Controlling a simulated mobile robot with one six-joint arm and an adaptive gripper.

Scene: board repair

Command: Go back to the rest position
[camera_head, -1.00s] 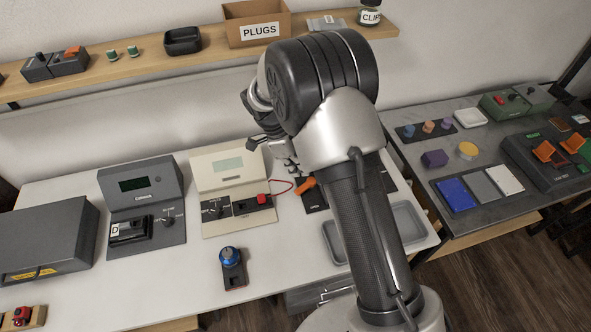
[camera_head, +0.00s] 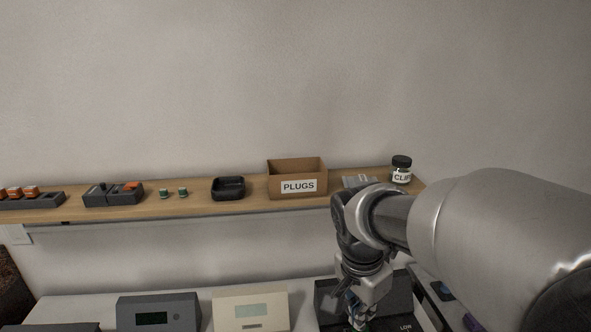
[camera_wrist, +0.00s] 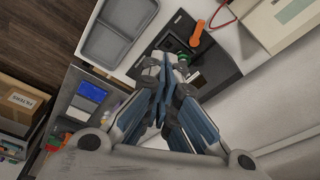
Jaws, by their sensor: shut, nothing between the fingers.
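My gripper (camera_wrist: 168,78) shows in the wrist view with its fingers together and nothing between them. In that view it is over a dark device with an orange lever (camera_wrist: 196,30) and a small green part; I cannot tell how high above it. In the head view my arm comes in from the right, and my gripper (camera_head: 359,316) points down at the bottom edge. There it is in front of the dark device (camera_head: 399,307) marked LOW. Its fingertips are partly cut off in the head view.
A cream device (camera_head: 250,308) and a grey device (camera_head: 158,314) stand left of my gripper. A grey tray (camera_wrist: 112,38) lies nearby.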

